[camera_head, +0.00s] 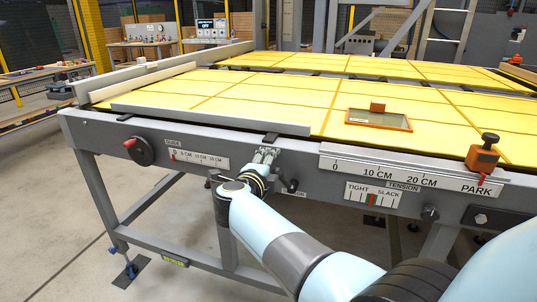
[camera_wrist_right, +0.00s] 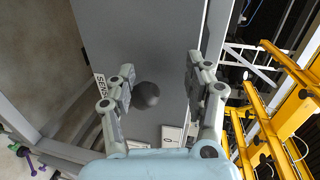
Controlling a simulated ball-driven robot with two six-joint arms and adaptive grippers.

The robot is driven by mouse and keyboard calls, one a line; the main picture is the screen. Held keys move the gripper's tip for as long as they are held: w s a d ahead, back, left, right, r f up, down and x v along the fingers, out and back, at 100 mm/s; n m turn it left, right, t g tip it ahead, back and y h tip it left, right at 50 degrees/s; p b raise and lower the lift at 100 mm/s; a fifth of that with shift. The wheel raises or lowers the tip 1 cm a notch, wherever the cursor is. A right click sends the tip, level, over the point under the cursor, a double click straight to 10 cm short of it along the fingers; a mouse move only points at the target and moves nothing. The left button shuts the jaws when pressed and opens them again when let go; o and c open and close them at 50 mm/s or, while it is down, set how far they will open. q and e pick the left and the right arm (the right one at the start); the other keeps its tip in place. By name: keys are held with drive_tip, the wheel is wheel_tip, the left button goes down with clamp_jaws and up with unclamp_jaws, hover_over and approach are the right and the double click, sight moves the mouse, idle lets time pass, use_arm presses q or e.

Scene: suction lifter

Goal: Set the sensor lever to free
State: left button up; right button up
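My right gripper (camera_head: 264,156) is at the front rail of the yellow-topped table, fingers pointing at the rail. In the right wrist view the gripper (camera_wrist_right: 160,82) is open, with a finger on each side of a dark round knob (camera_wrist_right: 147,95), which appears to be the sensor lever's end. The knob sits nearer the left finger in the picture, with a small gap. A partly covered label reading "SENS" (camera_wrist_right: 100,87) is beside that finger. My left gripper is not in view.
The rail (camera_head: 240,140) also carries a black guide knob (camera_head: 140,151) with a scale, a tight–slack tension scale (camera_head: 372,194) and an orange block with a black knob (camera_head: 483,154) near PARK. A framed panel (camera_head: 379,120) lies on the yellow top.

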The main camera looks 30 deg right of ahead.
drive_tip(key=shift+r, duration=2.05)
